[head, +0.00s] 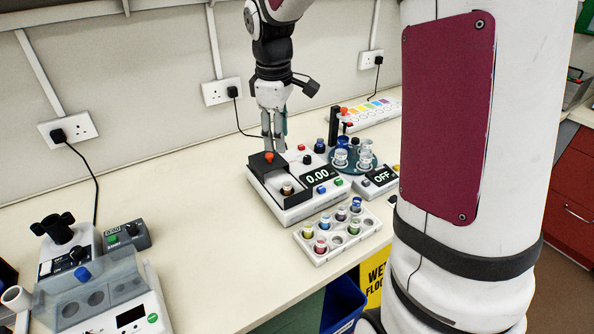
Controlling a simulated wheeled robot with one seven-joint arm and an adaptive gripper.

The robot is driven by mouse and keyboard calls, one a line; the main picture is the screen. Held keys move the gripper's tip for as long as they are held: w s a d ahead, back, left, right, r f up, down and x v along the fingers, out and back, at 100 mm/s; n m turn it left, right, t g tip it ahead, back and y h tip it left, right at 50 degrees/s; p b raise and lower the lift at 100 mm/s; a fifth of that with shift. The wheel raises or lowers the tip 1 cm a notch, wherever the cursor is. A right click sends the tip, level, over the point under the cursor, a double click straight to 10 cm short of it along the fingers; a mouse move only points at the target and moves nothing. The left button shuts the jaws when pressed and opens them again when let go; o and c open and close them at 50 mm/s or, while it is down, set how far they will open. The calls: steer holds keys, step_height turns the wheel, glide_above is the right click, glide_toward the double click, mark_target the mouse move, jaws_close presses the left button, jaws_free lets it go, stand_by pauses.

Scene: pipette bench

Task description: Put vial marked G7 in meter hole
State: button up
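The meter (292,205) is a white box with a dark display reading 0.00, towards the back of the bench. A small vial (287,188) with an orange-brown top shows in its open recess; its marking is unreadable. A white rack (342,246) in front of the meter holds several vials with coloured tops and has at least one empty hole. I cannot make out G7 on any vial. My gripper (274,148) points down behind the meter's recess, near a red knob on a dark block. Its fingers look close together; their gap and any held thing are unclear.
A round teal stand (352,164) with clear vessels and a small box reading OFF (380,180) stand right of the meter. A grey-white instrument (105,290) is at front left. Bench between it and the meter is clear.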

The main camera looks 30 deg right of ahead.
steer(key=s+a+r+m+t, duration=0.2)
steer(key=s+a+r+m, duration=0.2)
steer(key=s, duration=0.7)
steer(key=s+a+r+m+t+y, duration=0.1)
steer(key=s+a+r+m, duration=0.3)
steer(key=s, duration=0.8)
steer(key=shift+s+a+r+t, duration=0.15)
steer(key=shift+s+a+t, duration=0.05)
steer(key=shift+a+t, duration=0.65)
